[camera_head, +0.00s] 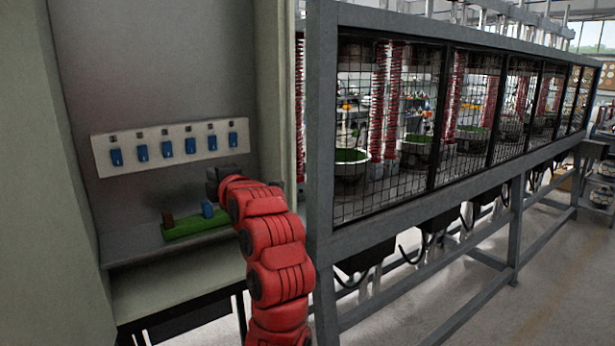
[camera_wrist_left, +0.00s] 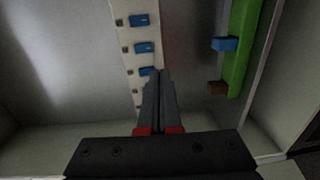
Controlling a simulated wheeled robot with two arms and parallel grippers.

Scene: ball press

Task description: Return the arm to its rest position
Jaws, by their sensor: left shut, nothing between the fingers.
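My left arm is red and reaches up from the bottom of the head view. Its dark left gripper (camera_head: 212,182) hangs in front of the grey recess, to the left of the cage. In the left wrist view the two fingers of the left gripper (camera_wrist_left: 159,75) are together, with nothing between them. They point toward a white strip (camera_head: 131,161) with several blue switches (camera_head: 167,149). The finger tips overlap part of the strip in the wrist view; I cannot tell how far apart they are. My right gripper is not in view.
A green bar (camera_head: 191,229) with a blue block (camera_head: 207,209) and a brown block (camera_head: 168,220) sits on the recess ledge, below the strip. A grey-framed mesh cage (camera_head: 319,150) stands close to the right of my arm. Open floor (camera_head: 560,270) lies farther right.

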